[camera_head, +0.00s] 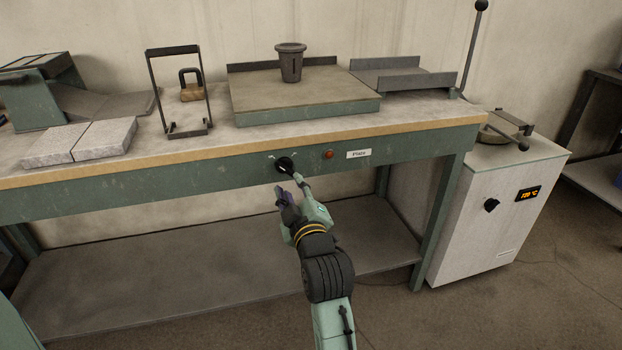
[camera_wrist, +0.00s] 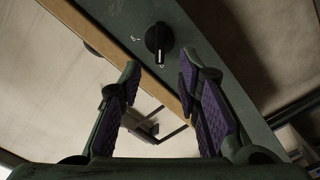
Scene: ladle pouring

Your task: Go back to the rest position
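My gripper (camera_head: 291,185) is in front of the workbench's green front rail, close to a black rotary knob (camera_head: 284,165). In the wrist view the two purple-padded fingers of my gripper (camera_wrist: 160,66) stand apart with nothing between them. The knob (camera_wrist: 159,38) shows just beyond the fingertips, with a gap visible, and its white pointer mark faces the gripper side. Whether a fingertip touches the knob cannot be told from the head view.
The workbench (camera_head: 230,138) carries a dark cup (camera_head: 290,62) on a plate (camera_head: 300,97), a metal frame (camera_head: 151,90), pale slabs (camera_head: 80,142) and a tray (camera_head: 400,78). A red button (camera_head: 328,154) is right of the knob. A furnace cabinet (camera_head: 490,215) stands at right.

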